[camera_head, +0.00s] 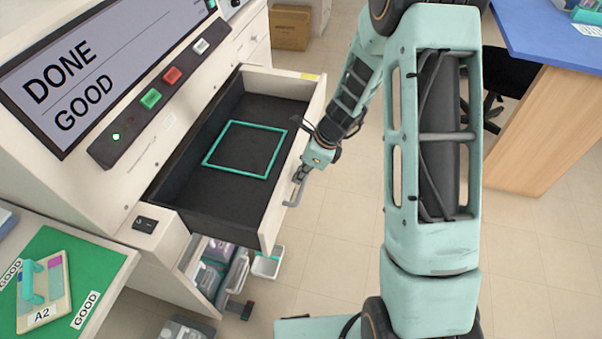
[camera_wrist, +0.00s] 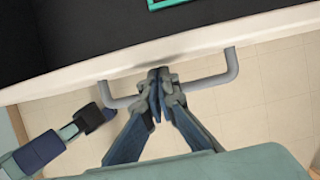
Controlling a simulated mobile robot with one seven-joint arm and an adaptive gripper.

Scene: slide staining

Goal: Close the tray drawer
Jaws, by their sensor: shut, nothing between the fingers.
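The tray drawer (camera_head: 273,226) is pulled out of the white machine. Its dark inside is empty apart from a teal square outline (camera_head: 244,149) on the floor. A grey bar handle (camera_head: 297,192) is on the drawer's front. The handle also shows in the wrist view (camera_wrist: 215,80), where the drawer's pale front edge (camera_wrist: 60,82) crosses the picture. My gripper (camera_head: 303,172) is at the handle, outside the drawer. In the wrist view its fingertips (camera_wrist: 158,82) are together at the middle of the handle, close to the drawer front. Exact contact is hard to tell.
The machine's screen (camera_head: 90,70) reads DONE and GOOD. Below the drawer is another open compartment holding bins (camera_head: 225,262). A green mat (camera_head: 95,262) with a slide holder lies at lower left. A blue-topped desk (camera_head: 545,30) stands at right. Floor in front is clear.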

